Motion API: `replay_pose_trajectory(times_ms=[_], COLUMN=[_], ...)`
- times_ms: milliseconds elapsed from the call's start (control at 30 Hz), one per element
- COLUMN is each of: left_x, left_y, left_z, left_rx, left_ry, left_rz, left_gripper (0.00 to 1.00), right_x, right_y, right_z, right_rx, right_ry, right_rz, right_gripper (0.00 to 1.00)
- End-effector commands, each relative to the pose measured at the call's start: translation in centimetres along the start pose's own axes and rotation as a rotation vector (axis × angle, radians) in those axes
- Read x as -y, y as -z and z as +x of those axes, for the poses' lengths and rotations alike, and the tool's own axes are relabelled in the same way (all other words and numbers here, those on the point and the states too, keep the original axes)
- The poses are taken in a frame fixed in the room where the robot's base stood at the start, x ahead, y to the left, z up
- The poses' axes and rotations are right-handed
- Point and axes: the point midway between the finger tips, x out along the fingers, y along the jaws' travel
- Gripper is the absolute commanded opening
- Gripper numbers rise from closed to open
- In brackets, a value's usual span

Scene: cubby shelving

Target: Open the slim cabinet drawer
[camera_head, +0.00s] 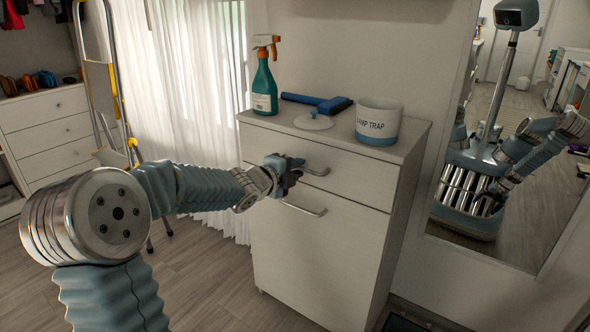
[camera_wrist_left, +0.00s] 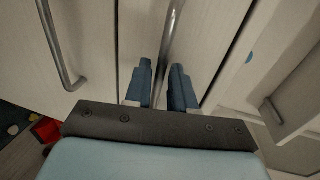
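The slim cabinet (camera_head: 312,262) is white, with a drawer (camera_head: 345,180) at the top and a taller door below. The drawer front looks flush, so it is shut. My left gripper (camera_head: 290,172) is at the left part of the drawer's metal bar handle (camera_head: 318,173). In the left wrist view, its two blue fingers (camera_wrist_left: 161,88) stand on either side of the handle (camera_wrist_left: 171,42). They look open, with a small gap to the bar. Contact is hard to judge. My right gripper is not directly in view.
A green spray bottle (camera_head: 264,84), a blue tool (camera_head: 318,103), a white lid (camera_head: 313,121) and a white-and-blue pot (camera_head: 378,122) stand on the cabinet top. A lower handle (camera_head: 304,209) is close below my gripper. A ladder (camera_head: 112,75) stands left; a mirror (camera_head: 520,190) is right.

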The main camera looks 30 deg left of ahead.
Motion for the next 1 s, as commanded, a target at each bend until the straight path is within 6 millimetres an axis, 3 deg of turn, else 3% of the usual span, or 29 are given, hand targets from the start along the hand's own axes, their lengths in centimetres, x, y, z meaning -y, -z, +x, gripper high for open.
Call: replay_pose_trajectory(times_ms=[33,133,1000], left_x=[0.00,-0.01,-0.07], left_y=[0.00,0.00,-0.01], left_z=[-0.01,-0.02,-0.02], left_rx=[0.000,0.000,0.000], left_ry=[0.000,0.000,-0.001], left_rz=[0.000,0.000,0.000], left_gripper=[0.16,0.00,0.00], right_x=[0.00,0.00,0.00], right_y=[0.00,0.00,0.00], right_z=[0.00,0.00,0.01], right_rx=[0.000,0.000,0.000], right_ry=[0.000,0.000,0.000], right_rz=[0.000,0.000,0.000], right_gripper=[1.00,1.00,1.00])
